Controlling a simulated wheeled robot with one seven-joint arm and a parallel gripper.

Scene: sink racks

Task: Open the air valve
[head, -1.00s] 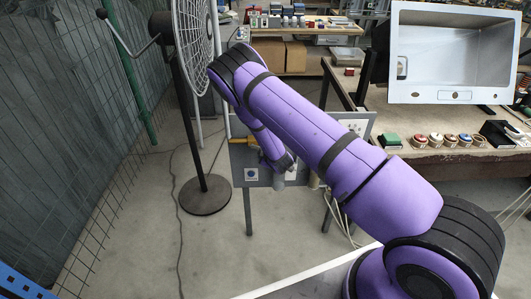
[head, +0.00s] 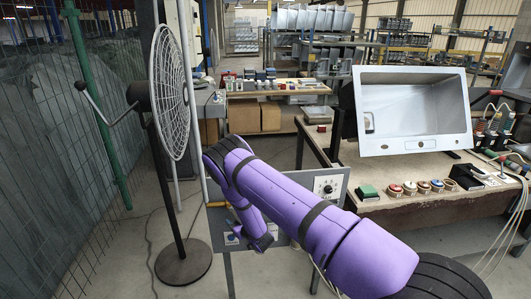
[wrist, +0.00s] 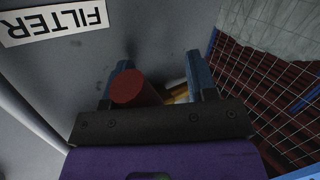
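In the wrist view my gripper (wrist: 158,66) has its two blue fingers spread apart, facing a grey panel (wrist: 150,25). A red round-ended piece (wrist: 136,88) lies between the fingers, close to the left one. A brass-yellow part (wrist: 178,95) shows beside it, partly hidden by my gripper's dark body. These look like parts of the air valve, but I cannot tell its handle position. In the head view the grey panel (head: 327,186) stands behind my purple arm, and my gripper's fingers and the valve cannot be made out there.
A white label reading FILTER (wrist: 55,22) is upside down on the panel. A standing fan (head: 170,95) and a wire fence (head: 45,150) are at the left. A bench (head: 430,185) with a metal sink (head: 415,110) and several coloured buttons stands right.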

